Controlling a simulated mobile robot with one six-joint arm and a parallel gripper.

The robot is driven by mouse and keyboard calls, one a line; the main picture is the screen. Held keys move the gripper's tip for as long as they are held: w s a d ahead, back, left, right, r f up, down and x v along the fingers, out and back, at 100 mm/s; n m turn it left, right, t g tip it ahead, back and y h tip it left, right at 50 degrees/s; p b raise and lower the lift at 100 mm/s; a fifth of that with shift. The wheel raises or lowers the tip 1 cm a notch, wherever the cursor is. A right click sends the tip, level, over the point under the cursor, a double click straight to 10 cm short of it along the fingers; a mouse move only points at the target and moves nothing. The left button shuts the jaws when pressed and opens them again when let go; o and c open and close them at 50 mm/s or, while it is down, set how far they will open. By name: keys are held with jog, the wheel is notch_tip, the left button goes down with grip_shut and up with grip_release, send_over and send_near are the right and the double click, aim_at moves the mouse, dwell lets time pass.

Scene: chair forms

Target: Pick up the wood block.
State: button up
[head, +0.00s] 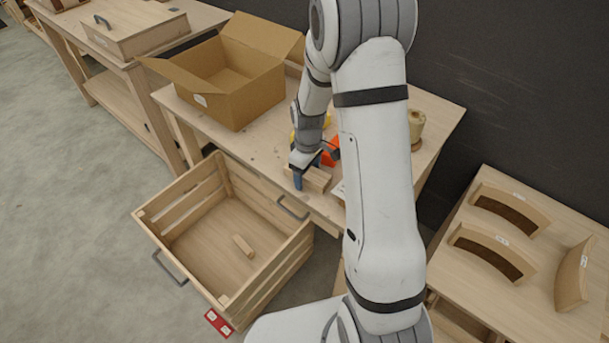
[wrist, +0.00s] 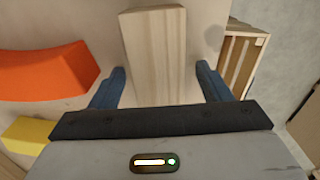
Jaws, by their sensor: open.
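The wood block (wrist: 154,52) is a pale rectangular piece with straight grain. In the wrist view it lies between the two blue fingers of my gripper (wrist: 162,86), with a gap on each side. My gripper is open and not touching it as far as I can see. In the head view the wood block (head: 317,179) lies near the front edge of the workbench, and my gripper (head: 300,180) is at it, pointing down. The near end of the block is hidden behind the gripper body in the wrist view.
An orange curved piece (wrist: 45,70) and a yellow piece (wrist: 30,130) lie left of the block in the wrist view. An open cardboard box (head: 225,85) stands on the workbench (head: 268,148). A slatted crate (head: 210,235) holding a small wooden piece (head: 243,246) is below the bench's front edge.

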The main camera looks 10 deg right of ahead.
jog(key=c, duration=1.1)
